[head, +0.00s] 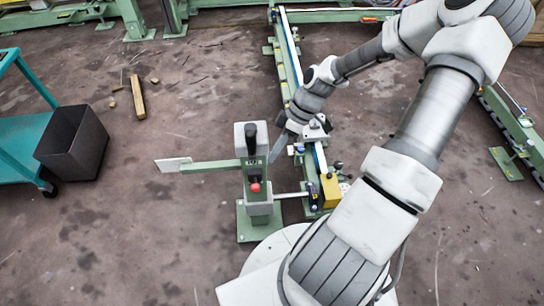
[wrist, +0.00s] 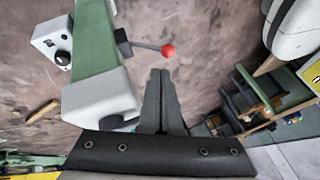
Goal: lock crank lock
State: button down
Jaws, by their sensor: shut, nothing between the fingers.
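A green post with a grey head (head: 241,133) stands left of my gripper in the head view. A black handle (head: 251,138) shows on its head, and a red ball knob (head: 255,187) lower down. In the wrist view the red ball (wrist: 168,51) sits on the end of a thin crank rod (wrist: 146,45) that comes from a dark hub on the green post (wrist: 93,40). My gripper (wrist: 161,73) is shut and empty, its tips just short of the red ball in that view. In the head view my gripper (head: 278,150) is right beside the post head. I cannot tell if it touches anything.
A pale box with a black knob (wrist: 48,43) is at upper left in the wrist view. A green side bar with a white plate (head: 172,164) extends left from the post. A green rail (head: 288,55) runs behind.

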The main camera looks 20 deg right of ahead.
jog(key=b+x, duration=0.3)
jog(key=x, duration=0.4)
jog(key=shift+a+f, duration=0.2)
jog(key=shift+f, duration=0.15)
